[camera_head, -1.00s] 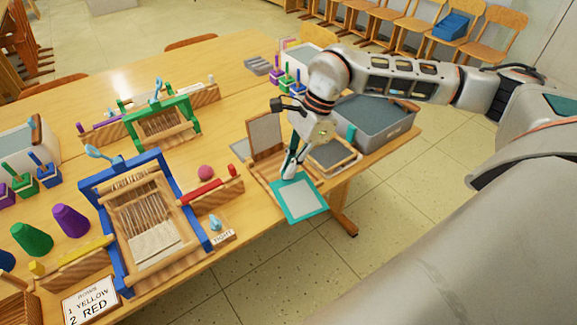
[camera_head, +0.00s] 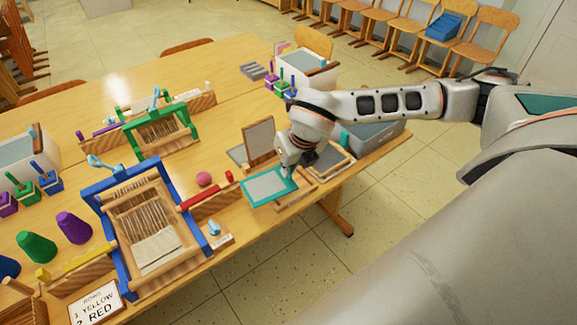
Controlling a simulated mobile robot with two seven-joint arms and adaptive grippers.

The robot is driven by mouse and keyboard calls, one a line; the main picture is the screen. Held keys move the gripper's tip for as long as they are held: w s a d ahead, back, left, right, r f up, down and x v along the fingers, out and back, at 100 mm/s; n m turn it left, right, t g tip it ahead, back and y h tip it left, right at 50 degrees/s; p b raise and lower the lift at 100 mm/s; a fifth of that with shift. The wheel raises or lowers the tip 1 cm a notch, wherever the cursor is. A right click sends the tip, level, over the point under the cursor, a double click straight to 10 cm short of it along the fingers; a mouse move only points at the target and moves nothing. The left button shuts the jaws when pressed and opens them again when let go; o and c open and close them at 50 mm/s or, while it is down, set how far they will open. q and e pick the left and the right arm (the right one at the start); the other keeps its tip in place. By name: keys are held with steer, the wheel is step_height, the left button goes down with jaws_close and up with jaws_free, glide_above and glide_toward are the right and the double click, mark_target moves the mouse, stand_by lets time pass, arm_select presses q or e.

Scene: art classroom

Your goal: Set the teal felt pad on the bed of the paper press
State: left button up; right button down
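The teal felt pad (camera_head: 249,196) shows as a teal border around a pale grey-white sheet. My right gripper (camera_head: 290,171) reaches down from the right and is shut on the pad's right edge. The paper press has a raised wooden lid with a grey panel (camera_head: 259,142). The pad is in front of this lid, over the area of the press bed, and covers much of it from view. Some wood of the press (camera_head: 291,198) shows beyond the pad's right side. Whether the pad touches the bed I cannot tell. My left gripper is out of view.
A blue loom (camera_head: 172,178) and a red bar on a wooden block (camera_head: 200,197) stand left of the pad. A green loom (camera_head: 160,131) is farther back. A grey tub (camera_head: 375,138) and a wooden frame (camera_head: 331,160) lie right of my gripper.

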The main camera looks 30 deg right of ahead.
steer(key=m, duration=0.2)
steer(key=m+h, duration=0.1)
steer(key=m, duration=0.1)
steer(key=m+h+p, duration=0.1)
steer(key=m, duration=0.1)
steer(key=shift+w+d+r+g, duration=0.2)
steer(key=shift+w+d+g, duration=0.05)
steer(key=shift+w+g, duration=0.05)
steer(key=f+m+g, duration=0.1)
steer(key=m, duration=0.2)
steer(key=d+f+m+g+h, duration=0.1)
steer(key=f+m, duration=0.1)
steer(key=m, duration=0.2)
steer(key=f+m+g+h, duration=0.1)
steer(key=m, duration=0.2)
steer(key=shift+w+d+f+b, duration=0.15)
steer(key=shift+d+b, duration=0.05)
steer(key=shift+b, duration=0.2)
steer(key=shift+f+b, duration=0.3)
steer(key=shift+f, duration=0.15)
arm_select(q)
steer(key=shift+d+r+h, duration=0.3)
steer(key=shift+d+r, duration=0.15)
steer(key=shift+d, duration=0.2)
arm_select(e)
steer(key=shift+r, duration=0.15)
arm_select(q)
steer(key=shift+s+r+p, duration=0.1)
steer(key=shift+p, duration=0.2)
